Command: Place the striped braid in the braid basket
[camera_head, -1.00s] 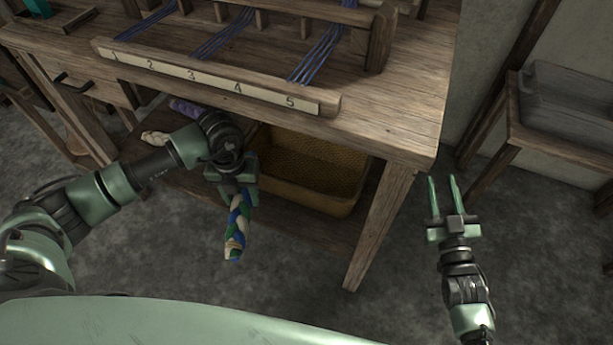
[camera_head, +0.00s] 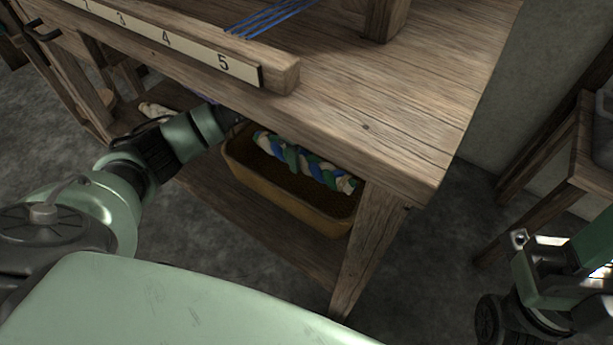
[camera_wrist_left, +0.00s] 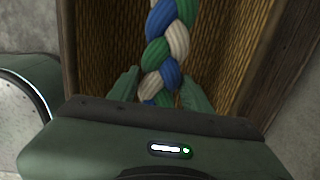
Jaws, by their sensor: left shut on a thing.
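The striped braid (camera_head: 305,165), in blue, green and white, lies lengthwise across the opening of the braid basket (camera_head: 250,183) in the head view. The basket is a long yellow-brown trough under the table. My left gripper (camera_wrist_left: 160,87) is shut on the braid (camera_wrist_left: 172,45) near one end. In the left wrist view, the braid runs away between woven basket walls (camera_wrist_left: 240,50). I cannot tell whether it touches the basket floor. In the head view, my left gripper's fingers are hidden by the tabletop edge. Part of my right arm shows at the lower right; its fingers are not clear.
The wooden table top (camera_head: 400,110) overhangs the basket. A table leg (camera_head: 367,240) stands close to the basket's right end. The basket rests on a low shelf (camera_head: 240,225). A pale braid-like thing (camera_head: 155,110) lies further left. A side stand (camera_head: 560,170) is at right.

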